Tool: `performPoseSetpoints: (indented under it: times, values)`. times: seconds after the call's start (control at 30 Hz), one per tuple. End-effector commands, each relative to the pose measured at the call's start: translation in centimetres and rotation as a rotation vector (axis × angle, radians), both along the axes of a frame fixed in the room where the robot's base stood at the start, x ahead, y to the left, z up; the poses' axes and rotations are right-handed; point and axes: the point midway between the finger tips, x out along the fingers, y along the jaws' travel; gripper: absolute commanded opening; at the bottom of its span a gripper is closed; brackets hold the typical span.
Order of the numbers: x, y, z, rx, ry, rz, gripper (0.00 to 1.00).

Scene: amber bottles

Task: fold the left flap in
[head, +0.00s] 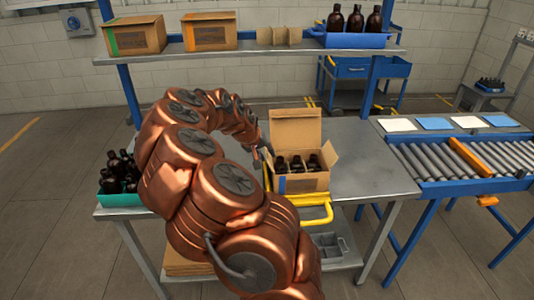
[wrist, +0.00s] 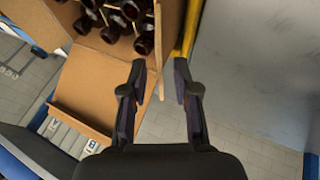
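An open cardboard box (head: 300,183) holds several dark amber bottles (head: 298,163) and stands on the grey table. Its tall back flap (head: 295,128) stands up and its right flap (head: 330,157) sticks outward. The left flap (head: 267,170) is partly hidden by my arm in the head view. In the wrist view, a thin flap edge (wrist: 160,55) shows between the spread fingers of my gripper (wrist: 161,68), nearer the left finger. The gripper (head: 260,152) is open at the box's left side; I cannot tell whether it touches the flap. A wide flap (wrist: 85,95) also shows in the wrist view.
A yellow tubular frame (head: 310,222) is around the box's base. A teal crate of bottles (head: 120,186) stands at the table's left end. A shelf (head: 250,48) with boxes and a blue bottle tray runs above. The table is clear right of the box.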

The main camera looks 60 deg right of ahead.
Motion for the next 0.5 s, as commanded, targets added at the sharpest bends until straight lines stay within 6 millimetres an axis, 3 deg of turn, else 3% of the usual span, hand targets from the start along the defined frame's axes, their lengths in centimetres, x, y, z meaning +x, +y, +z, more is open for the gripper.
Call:
performPoseSetpoints:
  times: [0.2, 0.5]
  values:
    - [-0.1, -0.8, -1.3, 0.002, 0.000, -0.001, 0.30]
    - [-0.1, -1.0, -1.7, 0.001, -0.001, -0.001, 0.30]
